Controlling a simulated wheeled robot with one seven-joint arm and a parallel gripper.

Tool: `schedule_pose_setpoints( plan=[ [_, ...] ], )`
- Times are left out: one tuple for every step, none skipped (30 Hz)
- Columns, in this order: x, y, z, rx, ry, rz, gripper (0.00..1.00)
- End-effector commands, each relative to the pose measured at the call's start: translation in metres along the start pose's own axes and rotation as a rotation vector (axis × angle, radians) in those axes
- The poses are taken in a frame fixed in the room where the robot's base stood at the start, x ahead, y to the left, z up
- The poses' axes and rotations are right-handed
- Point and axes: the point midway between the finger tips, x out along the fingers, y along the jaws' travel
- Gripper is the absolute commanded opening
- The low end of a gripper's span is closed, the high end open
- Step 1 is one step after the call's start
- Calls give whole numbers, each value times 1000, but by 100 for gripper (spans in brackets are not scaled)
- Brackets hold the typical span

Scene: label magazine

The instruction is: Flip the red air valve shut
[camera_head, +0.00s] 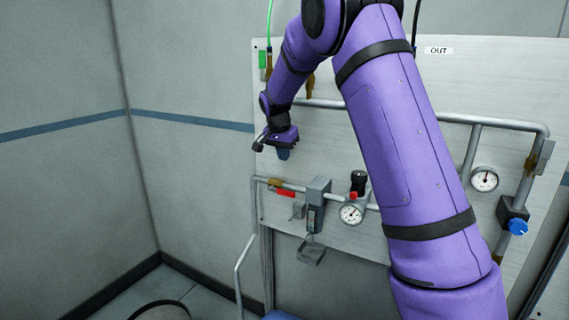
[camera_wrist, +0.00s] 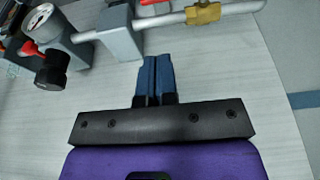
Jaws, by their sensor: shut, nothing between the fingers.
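The red air valve has a brass body (camera_head: 275,183) on the pipe at the left of the panel. Its red lever (camera_head: 286,193) reaches right from the body, roughly along the pipe. In the wrist view the brass body (camera_wrist: 203,14) is at the top, and the red lever (camera_wrist: 155,2) is partly cut off by the top edge. My gripper (camera_head: 284,154) is in front of the panel, above the valve in the head view and apart from it. Its two blue fingers (camera_wrist: 157,60) are together and empty.
A grey block unit (camera_head: 316,205), a gauge (camera_head: 352,214) and a black knob (camera_head: 358,182) sit right of the valve. A second gauge (camera_head: 485,179) and a blue knob (camera_head: 518,226) are farther right. A grey pipe (camera_head: 320,103) runs above. My arm hides the panel's middle.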

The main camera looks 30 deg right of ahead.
Motion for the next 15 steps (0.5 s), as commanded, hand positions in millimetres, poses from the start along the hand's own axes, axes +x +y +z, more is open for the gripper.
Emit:
schedule_pose_setpoints(
  plan=[
    [9, 1, 0, 0, -2, 3, 0],
    [15, 1, 0, 0, -2, 4, 0],
    [22, 0, 1, 0, -2, 4, 0],
    [28, 1, 1, 0, -2, 3, 0],
    [33, 1, 1, 0, -3, 4, 0],
    [41, 1, 1, 0, -3, 4, 0],
    [47, 1, 0, 0, -2, 4, 0],
    [52, 1, 0, 0, -3, 4, 0],
    [60, 1, 1, 0, -2, 3, 0],
    [66, 1, 1, -1, -3, 3, 0],
    [71, 0, 1, -1, -3, 3, 0],
    [78, 0, 1, -1, -2, 2, 0],
    [83, 0, 1, -1, -2, 2, 0],
    [88, 1, 1, -1, -3, 3, 0],
    [94, 0, 3, -1, -2, 2, 0]
  ],
)
